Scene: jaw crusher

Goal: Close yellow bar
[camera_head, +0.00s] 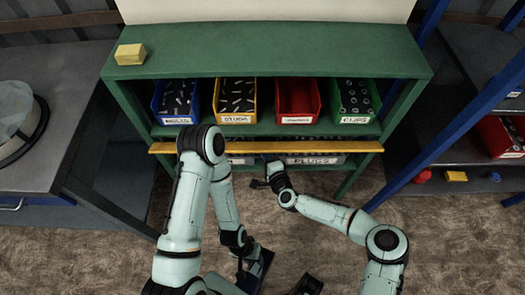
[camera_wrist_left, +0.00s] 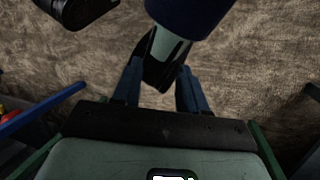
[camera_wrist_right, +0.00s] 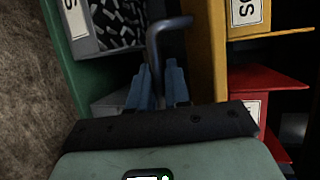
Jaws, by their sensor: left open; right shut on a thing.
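The long yellow bar (camera_head: 300,147) lies level across the front of the green shelf, below the upper row of bins. In the right wrist view the bar (camera_wrist_right: 205,55) runs up and down beside a dark bent handle (camera_wrist_right: 158,45). My right gripper (camera_head: 262,183) is just below and in front of the bar. In its wrist view the right gripper (camera_wrist_right: 158,90) is shut on the handle, whose end lies between the fingers. My left gripper (camera_wrist_left: 160,88) is open and empty over the floor. In the head view my left arm hides part of the bar.
The green shelf (camera_head: 270,62) holds blue, yellow, red and green bins. Grey bins (camera_head: 315,160) sit behind and below the bar. A yellow block (camera_head: 130,54) lies on the shelf top. A grey bench (camera_head: 45,130) stands left and a blue-framed rack (camera_head: 455,110) right.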

